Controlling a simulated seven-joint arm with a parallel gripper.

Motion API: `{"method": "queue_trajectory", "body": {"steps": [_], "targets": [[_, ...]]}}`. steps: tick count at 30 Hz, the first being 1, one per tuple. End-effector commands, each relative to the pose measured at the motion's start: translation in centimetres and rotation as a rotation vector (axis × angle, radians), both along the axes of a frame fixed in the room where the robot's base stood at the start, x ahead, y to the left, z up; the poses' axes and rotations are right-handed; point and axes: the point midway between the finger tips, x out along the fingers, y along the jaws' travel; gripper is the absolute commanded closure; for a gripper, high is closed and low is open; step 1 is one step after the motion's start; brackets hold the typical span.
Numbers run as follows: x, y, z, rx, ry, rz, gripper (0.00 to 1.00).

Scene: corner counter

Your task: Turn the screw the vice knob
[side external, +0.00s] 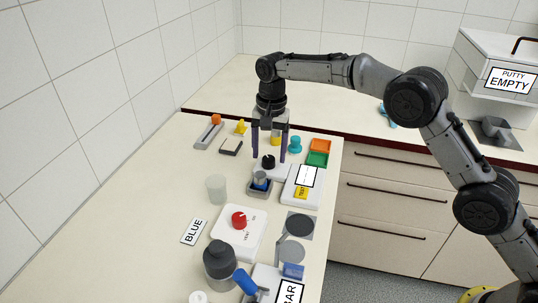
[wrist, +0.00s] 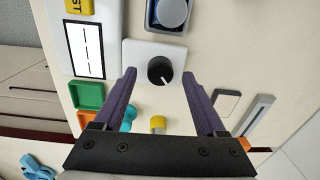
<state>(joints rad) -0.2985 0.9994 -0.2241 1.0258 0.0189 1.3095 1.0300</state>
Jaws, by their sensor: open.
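A black round knob (wrist: 160,70) with a white pointer line sits on a white base in the wrist view. It also shows in the side view (side external: 268,161). My gripper (wrist: 159,76) is open, its two purple fingers pointing down, one on each side of the knob with gaps between. In the side view my gripper (side external: 269,158) hangs over the same knob. Whether the fingertips are level with the knob or above it, I cannot tell. No part is clearly recognisable as a vice, and nothing is held.
A grey holder with a blue-grey round piece (wrist: 172,12) stands beside the knob base. A white panel (wrist: 84,45), green tray (wrist: 88,95), teal piece (wrist: 127,118), yellow piece (wrist: 158,124) and grey slider (wrist: 257,112) are close by. A red knob (side external: 238,220) sits farther forward.

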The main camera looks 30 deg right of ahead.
Motion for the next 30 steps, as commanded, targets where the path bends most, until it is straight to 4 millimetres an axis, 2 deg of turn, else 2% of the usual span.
{"method": "queue_trajectory", "body": {"steps": [6,14,26,27,30], "targets": [[-0.01,0.05,-1.41,0.0,0.001,0.0,0.27],[0.01,0.05,-1.49,0.0,0.0,0.0,0.27],[0.01,0.03,-1.46,0.0,0.0,0.0,0.97],[0.01,0.03,-1.45,0.0,0.0,0.0,1.0],[0.01,0.03,-1.45,0.0,0.0,0.0,1.0]]}}
